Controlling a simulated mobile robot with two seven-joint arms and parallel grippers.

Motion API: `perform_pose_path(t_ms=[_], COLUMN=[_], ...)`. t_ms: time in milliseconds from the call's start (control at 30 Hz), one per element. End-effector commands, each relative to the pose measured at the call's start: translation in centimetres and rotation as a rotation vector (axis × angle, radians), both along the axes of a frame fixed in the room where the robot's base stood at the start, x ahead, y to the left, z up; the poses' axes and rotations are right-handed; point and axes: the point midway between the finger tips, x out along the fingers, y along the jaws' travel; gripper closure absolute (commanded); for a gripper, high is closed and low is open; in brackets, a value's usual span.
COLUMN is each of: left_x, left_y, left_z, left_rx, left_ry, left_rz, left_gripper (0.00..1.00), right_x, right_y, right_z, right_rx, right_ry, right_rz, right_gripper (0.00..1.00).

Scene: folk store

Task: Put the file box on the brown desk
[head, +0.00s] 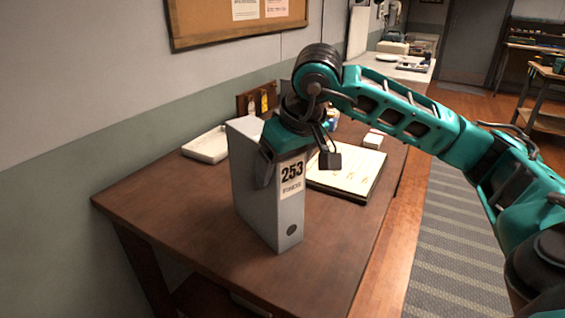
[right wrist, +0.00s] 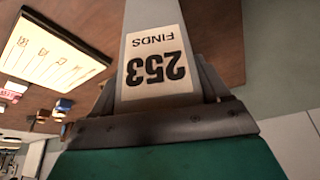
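The grey file box (head: 266,208) stands upright on the brown desk (head: 165,215), near the middle of its front part. Its spine carries a white label reading "253 FINDS", which also shows on the file box in the right wrist view (right wrist: 152,66). My right gripper (head: 285,160) comes down over the upper part of the box. Its fingers lie against both sides of the spine, shut on it, and it hides part of the box's top. My left gripper is not in view.
A white tray (head: 207,145) lies behind the box by the wall. An open book or folder (head: 350,172) lies to its right, with a small white box (head: 373,139) beyond. The desk's front left is clear. A corkboard (head: 235,22) hangs on the wall.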

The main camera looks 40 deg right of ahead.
Motion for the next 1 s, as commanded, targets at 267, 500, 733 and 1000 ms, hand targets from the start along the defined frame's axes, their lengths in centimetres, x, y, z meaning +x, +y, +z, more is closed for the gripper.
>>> perform_pose_path(t_ms=[267,500,733,1000], left_x=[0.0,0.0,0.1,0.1], left_y=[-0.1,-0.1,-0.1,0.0], left_z=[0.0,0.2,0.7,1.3], left_rx=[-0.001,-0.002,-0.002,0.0], left_ry=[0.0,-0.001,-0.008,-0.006], left_rz=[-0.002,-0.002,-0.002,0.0], left_gripper=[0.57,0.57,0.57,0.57], right_x=[0.0,0.0,-1.0,-3.3], right_y=[0.0,0.0,0.0,0.0], right_z=[0.0,0.2,3.0,8.4], right_rx=[0.0,0.001,-0.001,0.001], right_ry=[0.001,0.001,-0.004,-0.004], right_rz=[0.0,0.0,-0.001,0.0], right_gripper=[0.0,0.0,0.0,0.0])
